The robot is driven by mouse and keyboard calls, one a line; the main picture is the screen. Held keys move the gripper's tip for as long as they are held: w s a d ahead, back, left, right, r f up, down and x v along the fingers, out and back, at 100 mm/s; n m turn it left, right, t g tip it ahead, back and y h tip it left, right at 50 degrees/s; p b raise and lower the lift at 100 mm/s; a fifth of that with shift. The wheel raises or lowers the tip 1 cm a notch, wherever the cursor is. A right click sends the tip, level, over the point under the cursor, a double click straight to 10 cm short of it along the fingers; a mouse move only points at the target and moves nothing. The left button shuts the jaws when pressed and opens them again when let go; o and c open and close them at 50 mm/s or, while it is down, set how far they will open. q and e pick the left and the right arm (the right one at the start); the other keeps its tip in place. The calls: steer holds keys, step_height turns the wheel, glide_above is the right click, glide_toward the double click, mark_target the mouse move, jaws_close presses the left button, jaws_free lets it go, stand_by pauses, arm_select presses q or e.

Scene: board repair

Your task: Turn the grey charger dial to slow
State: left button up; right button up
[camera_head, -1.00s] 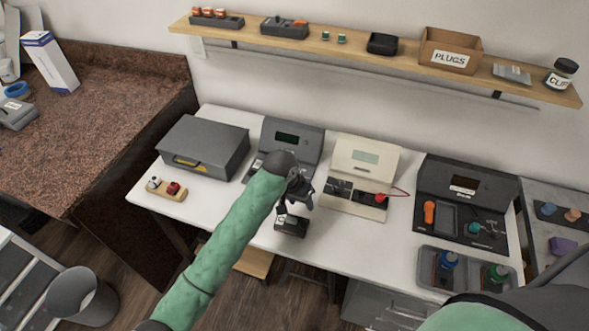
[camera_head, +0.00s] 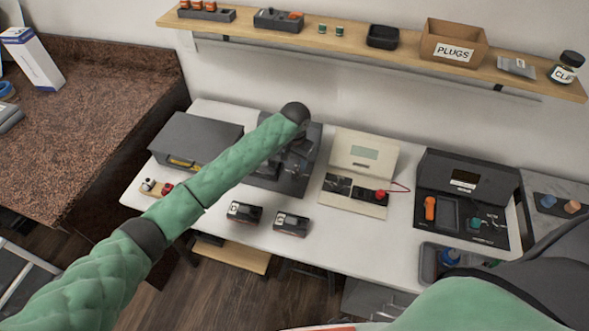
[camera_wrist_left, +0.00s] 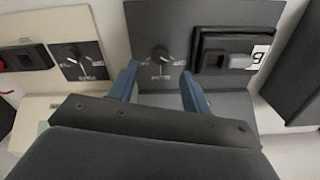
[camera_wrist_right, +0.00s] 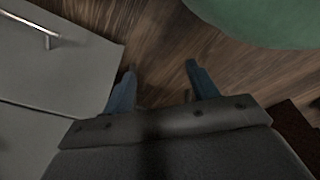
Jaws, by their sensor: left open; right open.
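The grey charger (camera_head: 292,188) stands on the white bench, partly hidden by my left arm in the head view. In the left wrist view its dark round dial (camera_wrist_left: 160,56) sits on the grey panel (camera_wrist_left: 215,12). Small pale markings surround the dial; I cannot read them or its setting surely. My left gripper (camera_head: 294,158) is over the charger's panel. In the left wrist view its blue fingers (camera_wrist_left: 160,84) are open, one on each side of the dial in the picture, with nothing between them. My right gripper (camera_wrist_right: 160,76) is open and empty above the wooden floor.
The cream charger (camera_head: 358,180) with its own dial (camera_wrist_left: 72,56) stands beside the grey one. Two black battery packs (camera_head: 243,213) (camera_head: 291,224) lie on the bench in front. A grey case (camera_head: 195,142) is at left, a black station (camera_head: 465,190) at right.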

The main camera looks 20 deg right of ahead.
mark_target(295, 174)
arm_select(q)
steer(key=shift+f+p, duration=0.9)
steer(key=shift+f, duration=2.05)
arm_select(e)
steer(key=shift+s+d+f, duration=0.2)
steer(key=shift+s, duration=0.6)
steer(key=shift+s+d+f, duration=0.25)
steer(key=shift+s, duration=0.55)
steer(key=shift+s+d+f, duration=0.2)
steer(key=shift+s, duration=0.6)
arm_select(q)
steer(key=c, duration=1)
